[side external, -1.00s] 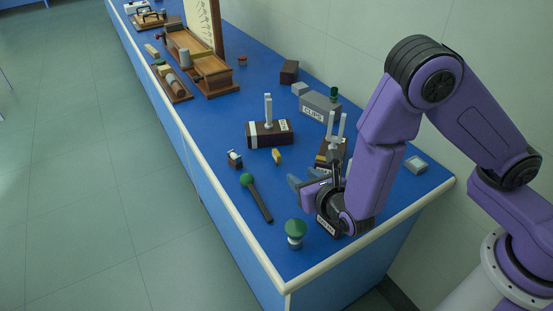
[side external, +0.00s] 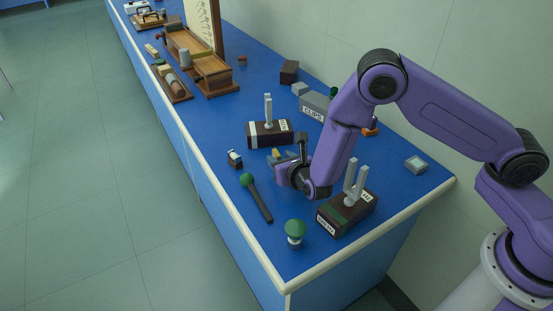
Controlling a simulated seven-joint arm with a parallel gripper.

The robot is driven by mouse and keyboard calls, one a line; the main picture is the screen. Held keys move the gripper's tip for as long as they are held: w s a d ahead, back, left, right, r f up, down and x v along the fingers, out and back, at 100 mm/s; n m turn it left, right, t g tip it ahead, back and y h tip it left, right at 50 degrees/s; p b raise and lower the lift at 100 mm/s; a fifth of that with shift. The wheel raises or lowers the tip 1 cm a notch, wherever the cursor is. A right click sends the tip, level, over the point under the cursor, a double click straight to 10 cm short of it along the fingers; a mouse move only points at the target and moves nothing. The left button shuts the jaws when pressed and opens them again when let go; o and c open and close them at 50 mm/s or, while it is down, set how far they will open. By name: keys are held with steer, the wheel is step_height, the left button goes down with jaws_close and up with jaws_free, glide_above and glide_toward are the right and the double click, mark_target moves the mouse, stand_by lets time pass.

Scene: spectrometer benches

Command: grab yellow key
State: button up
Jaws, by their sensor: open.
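The yellow key (side external: 276,153) is a small yellow piece lying on the blue bench top, in front of a dark block with an upright fork. My gripper (side external: 282,160) is low over the bench, right at the key, with its fingers pointing left. The jaws are open, and part of the key is hidden by them. I cannot tell whether the key lies between the fingers or just beyond them.
A dark block with a grey fork (side external: 268,133) stands just behind the key. Another forked block (side external: 346,212) stands near the front. A green-headed mallet (side external: 256,197), a green-topped knob (side external: 295,232) and a grey CLIPS box (side external: 313,107) are nearby. The bench's left edge is close.

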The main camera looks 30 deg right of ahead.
mark_target(279, 157)
steer(key=shift+x, duration=1.75)
steer(key=shift+r, duration=0.15)
jaws_close()
steer(key=shift+r, duration=0.1)
